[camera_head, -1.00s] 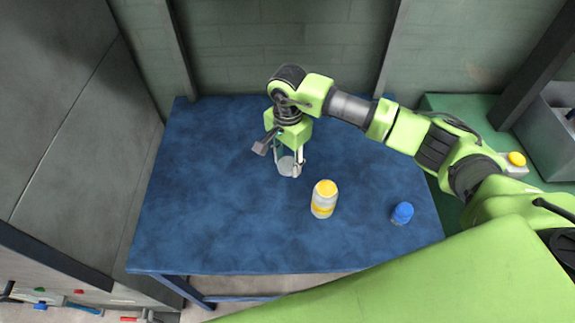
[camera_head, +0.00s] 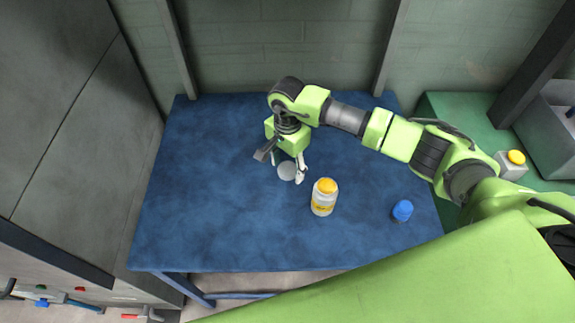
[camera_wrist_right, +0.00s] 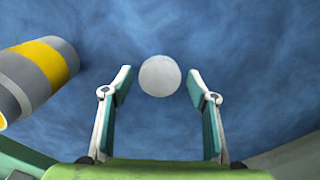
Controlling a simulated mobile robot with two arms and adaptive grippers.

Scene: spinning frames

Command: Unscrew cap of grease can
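My right gripper (camera_head: 288,170) points down over the blue table, its fingers spread with a gap between them. A pale round disc (camera_head: 287,171) lies below and between the fingertips. In the right wrist view the disc (camera_wrist_right: 160,76) sits just beyond the open fingertips (camera_wrist_right: 160,86), apart from both. I cannot tell whether it is a loose cap. A pale can with a yellow top and yellow band (camera_head: 323,198) stands upright to the right of the gripper. In the right wrist view this can (camera_wrist_right: 37,76) is at the left, partly cut off. My left gripper is not in view.
A small blue-topped item (camera_head: 402,211) stands near the right side of the blue table (camera_head: 205,200). The table's left half is clear. A green surface (camera_head: 450,110) at the right holds a grey box with a yellow button (camera_head: 512,165).

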